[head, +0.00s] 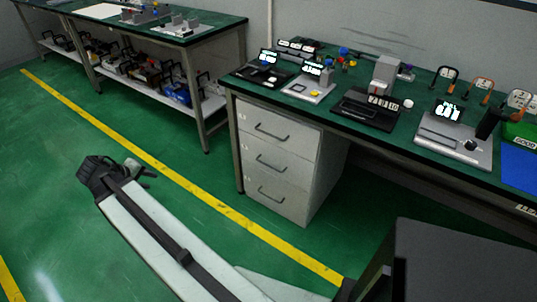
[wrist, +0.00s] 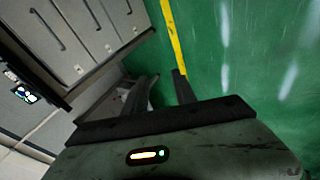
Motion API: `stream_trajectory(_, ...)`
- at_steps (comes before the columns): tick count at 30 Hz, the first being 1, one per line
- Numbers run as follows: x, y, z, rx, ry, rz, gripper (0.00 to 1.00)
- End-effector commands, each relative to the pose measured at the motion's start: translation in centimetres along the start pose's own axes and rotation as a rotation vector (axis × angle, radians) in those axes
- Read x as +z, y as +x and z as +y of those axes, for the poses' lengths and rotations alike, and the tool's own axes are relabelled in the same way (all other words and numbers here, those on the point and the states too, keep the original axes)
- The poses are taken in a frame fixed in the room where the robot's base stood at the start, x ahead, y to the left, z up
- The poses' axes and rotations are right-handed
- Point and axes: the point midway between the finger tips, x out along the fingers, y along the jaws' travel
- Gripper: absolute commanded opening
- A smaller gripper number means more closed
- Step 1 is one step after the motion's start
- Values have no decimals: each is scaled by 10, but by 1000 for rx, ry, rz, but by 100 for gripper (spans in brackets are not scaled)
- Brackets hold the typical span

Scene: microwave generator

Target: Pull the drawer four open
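A white drawer cabinet (head: 310,168) stands under the green-topped bench in the head view. It shows three stacked drawer fronts: top (head: 272,132), middle (head: 270,162) and bottom (head: 268,192). All look closed, each with a dark bar handle. Their small labels are too small to read, so I cannot tell which is drawer four. My gripper (head: 143,172) is to the left of the cabinet, over the floor and well apart from it. In the wrist view, my gripper (wrist: 167,75) has its fingers apart with nothing between them. The cabinet (wrist: 80,30) shows tilted at upper left there.
The bench (head: 345,82) above the cabinet carries several instruments. A second bench (head: 180,35) with a loaded lower shelf stands at the back left. Its leg and the cabinet-side bench leg (head: 238,150) are obstacles. Green floor with a yellow line (head: 190,190) is clear before the cabinet.

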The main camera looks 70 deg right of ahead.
Motion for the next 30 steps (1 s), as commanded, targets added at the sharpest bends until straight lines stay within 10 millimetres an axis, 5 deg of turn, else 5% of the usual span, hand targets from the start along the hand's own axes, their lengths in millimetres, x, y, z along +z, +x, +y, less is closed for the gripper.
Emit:
stream_trajectory(1,10,64,16,97,30,5,33)
stream_trajectory(3,19,111,62,239,52,16,33)
stream_trajectory(12,98,259,233,809,-5,-13,33)
stream_trajectory(19,156,310,307,1080,-151,-83,33)
stream_trajectory(30,169,313,333,1151,-214,-109,33)
